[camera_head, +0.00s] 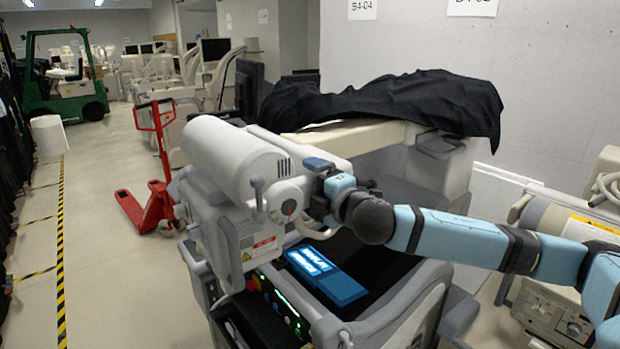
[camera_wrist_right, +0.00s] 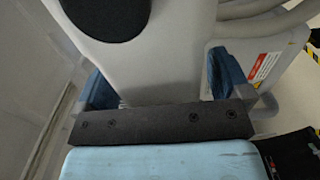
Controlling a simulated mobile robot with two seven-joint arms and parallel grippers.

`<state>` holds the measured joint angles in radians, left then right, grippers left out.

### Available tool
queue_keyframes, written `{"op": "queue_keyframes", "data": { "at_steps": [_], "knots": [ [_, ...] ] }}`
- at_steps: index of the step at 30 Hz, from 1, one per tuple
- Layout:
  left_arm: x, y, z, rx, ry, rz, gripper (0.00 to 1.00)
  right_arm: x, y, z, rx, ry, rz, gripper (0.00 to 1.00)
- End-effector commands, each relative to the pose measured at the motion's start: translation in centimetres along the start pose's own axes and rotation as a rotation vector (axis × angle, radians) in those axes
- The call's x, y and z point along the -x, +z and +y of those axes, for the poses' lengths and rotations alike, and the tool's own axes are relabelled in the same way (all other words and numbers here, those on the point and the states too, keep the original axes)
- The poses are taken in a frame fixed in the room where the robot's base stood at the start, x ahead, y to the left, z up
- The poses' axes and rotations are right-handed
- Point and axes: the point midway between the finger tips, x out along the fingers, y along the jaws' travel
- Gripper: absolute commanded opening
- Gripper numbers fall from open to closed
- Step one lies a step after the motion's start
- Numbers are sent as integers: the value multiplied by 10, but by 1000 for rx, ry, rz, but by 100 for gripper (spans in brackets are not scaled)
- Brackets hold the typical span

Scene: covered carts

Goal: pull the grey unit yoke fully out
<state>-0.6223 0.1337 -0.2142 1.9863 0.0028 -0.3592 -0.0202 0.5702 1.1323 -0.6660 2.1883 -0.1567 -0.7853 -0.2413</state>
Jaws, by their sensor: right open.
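The grey unit (camera_head: 232,232) stands in the middle of the head view, with a pale cylinder on top and a small screen panel below. My right gripper (camera_head: 322,185) is at the right side of its upper part, below the cylinder. In the right wrist view, the blue fingers of my right gripper (camera_wrist_right: 162,88) are apart, one on each side of a pale grey part with a dark oval pad, which seems to be the yoke (camera_wrist_right: 160,62). I cannot tell whether the fingers touch it. In the head view my gripper partly hides this area. My left gripper is out of view.
A cart under a black cover (camera_head: 390,105) stands behind, against the wall. A beige machine (camera_head: 550,225) is at the right, near my right arm. A red pallet jack (camera_head: 150,195) and a green forklift (camera_head: 65,85) stand at the left. The floor at front left is clear.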

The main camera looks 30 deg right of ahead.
Motion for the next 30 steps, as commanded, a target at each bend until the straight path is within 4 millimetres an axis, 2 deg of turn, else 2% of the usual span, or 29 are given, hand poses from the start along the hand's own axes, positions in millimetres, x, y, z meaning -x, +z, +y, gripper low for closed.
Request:
{"op": "queue_keyframes", "data": {
  "at_steps": [4, 13, 22, 30],
  "knots": [
    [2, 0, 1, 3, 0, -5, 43, -10, -1, 0, 0, 0, 2, 96],
    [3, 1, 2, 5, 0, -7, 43, -12, 0, -1, 1, -1, 1, 96],
    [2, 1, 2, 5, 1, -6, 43, -12, 0, -1, 0, -1, 1, 28],
    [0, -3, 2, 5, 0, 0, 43, -12, 3, -1, 0, -1, 0, 28]
  ]
}}
